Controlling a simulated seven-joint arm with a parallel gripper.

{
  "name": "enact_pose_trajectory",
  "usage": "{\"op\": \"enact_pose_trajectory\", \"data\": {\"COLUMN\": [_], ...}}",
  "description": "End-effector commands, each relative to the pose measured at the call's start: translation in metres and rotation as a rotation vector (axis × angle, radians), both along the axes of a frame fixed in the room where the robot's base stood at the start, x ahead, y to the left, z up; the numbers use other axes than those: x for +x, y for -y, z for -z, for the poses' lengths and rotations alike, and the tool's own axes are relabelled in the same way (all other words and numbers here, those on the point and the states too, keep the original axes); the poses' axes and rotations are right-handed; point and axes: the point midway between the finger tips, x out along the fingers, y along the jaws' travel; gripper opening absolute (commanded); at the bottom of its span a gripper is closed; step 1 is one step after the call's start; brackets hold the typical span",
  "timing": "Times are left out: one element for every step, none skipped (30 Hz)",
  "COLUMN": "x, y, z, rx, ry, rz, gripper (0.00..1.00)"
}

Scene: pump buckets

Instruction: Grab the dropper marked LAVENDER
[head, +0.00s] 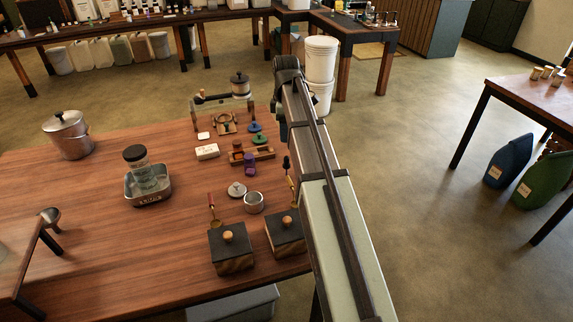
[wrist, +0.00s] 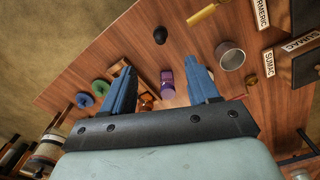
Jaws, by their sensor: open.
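A small purple bottle-like item (head: 250,164) stands on the table by the wooden rack (head: 265,153) in the head view. It also shows in the wrist view as a purple item (wrist: 167,79), in the gap between my fingers as seen from the wrist but apart from them. I cannot read a LAVENDER mark on it. A black bulb (wrist: 160,35) shows beyond the fingers in the wrist view, and a dark-topped dropper-like item (head: 287,163) stands beside my arm in the head view. My gripper (wrist: 161,66) has blue fingers, open and empty. My arm hides it in the head view.
Green (wrist: 101,88) and blue (wrist: 84,100) round pieces lie near the rack. A metal cup (wrist: 230,56) and labelled SUMAC and TURMERIC items are at the right of the wrist view. A jar in a metal tray (head: 149,196) is at left. The table's left middle is clear.

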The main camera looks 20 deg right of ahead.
Motion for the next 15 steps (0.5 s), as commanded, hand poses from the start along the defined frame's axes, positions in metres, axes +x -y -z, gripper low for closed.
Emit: {"op": "enact_pose_trajectory", "data": {"x": [-0.001,-0.001,-0.001,-0.001,-0.002,-0.001,-0.001,-0.001,-0.001,-0.001,-0.001,-0.001,-0.001,-0.001,-0.001], "y": [0.0,0.0,0.0,0.0,0.0,0.0,0.0,0.0,0.0,0.0,0.0,0.0,0.0,0.0,0.0], "z": [0.006,0.01,0.016,0.021,0.026,0.033,0.037,0.042,0.049,0.053,0.057,0.062,0.066,0.069,0.073], "rx": [0.002,0.002,0.001,0.001,0.001,0.0,0.0,0.0,0.0,0.0,0.0,-0.001,-0.001,-0.001,-0.001], "ry": [-0.001,-0.001,-0.002,-0.002,-0.002,-0.003,-0.002,-0.002,-0.002,-0.002,-0.002,-0.001,-0.001,-0.001,-0.001], "rz": [0.0,0.0,0.0,0.0,0.0,0.0,0.0,0.0,0.0,0.0,-0.001,-0.001,-0.001,-0.001,-0.001], "gripper": [0.6,0.6,0.6,0.6,0.6,0.6,0.6,0.6,0.6,0.6,0.6,0.6,0.6,0.6,0.6]}}
